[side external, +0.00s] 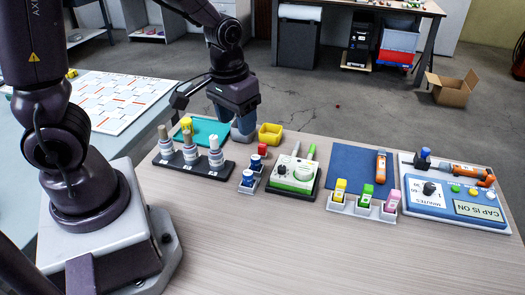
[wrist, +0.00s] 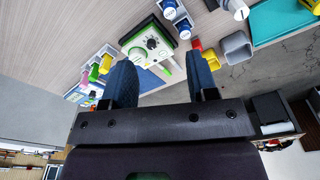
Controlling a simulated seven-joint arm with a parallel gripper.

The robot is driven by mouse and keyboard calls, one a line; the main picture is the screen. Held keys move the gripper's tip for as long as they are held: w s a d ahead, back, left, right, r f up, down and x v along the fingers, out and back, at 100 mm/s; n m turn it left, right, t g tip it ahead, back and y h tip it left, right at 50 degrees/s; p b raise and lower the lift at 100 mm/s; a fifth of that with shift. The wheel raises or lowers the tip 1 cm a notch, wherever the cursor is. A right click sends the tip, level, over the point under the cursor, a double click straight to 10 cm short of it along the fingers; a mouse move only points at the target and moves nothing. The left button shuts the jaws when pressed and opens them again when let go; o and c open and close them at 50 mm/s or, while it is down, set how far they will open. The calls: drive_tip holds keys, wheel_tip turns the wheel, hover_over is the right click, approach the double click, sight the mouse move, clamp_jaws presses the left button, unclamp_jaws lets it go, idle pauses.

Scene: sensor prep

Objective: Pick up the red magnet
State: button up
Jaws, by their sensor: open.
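A small red block, which looks like the red magnet (side external: 262,149), sits on the table between the yellow bin and the small blue-capped holders in the side view. In the wrist view a red patch of it (wrist: 196,44) shows just past the tip of the right finger, partly hidden by it. My gripper (side external: 246,124) hangs over the far table edge, behind and left of the red block, near the grey bin. In the wrist view my gripper (wrist: 160,60) has its two blue fingers wide apart with nothing between them.
A yellow bin (side external: 270,134) and a grey bin (side external: 240,137) stand by the far edge. Blue-capped holders (side external: 248,180), a green-white stirrer device (side external: 292,174) and a rack of white bottles (side external: 190,168) are close by. The near table is clear.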

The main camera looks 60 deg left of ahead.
drive_tip(key=w+a+f+n+y, duration=0.2)
drive_tip(key=w+a+f+n, duration=0.15)
drive_tip(key=a+f, duration=0.35)
drive_tip(key=n+t+y, duration=0.1)
drive_tip(key=n+t, duration=0.1)
approach(262, 146)
drive_tip(key=x, duration=1.1)
drive_tip(key=shift+f, duration=0.15)
clamp_jaws()
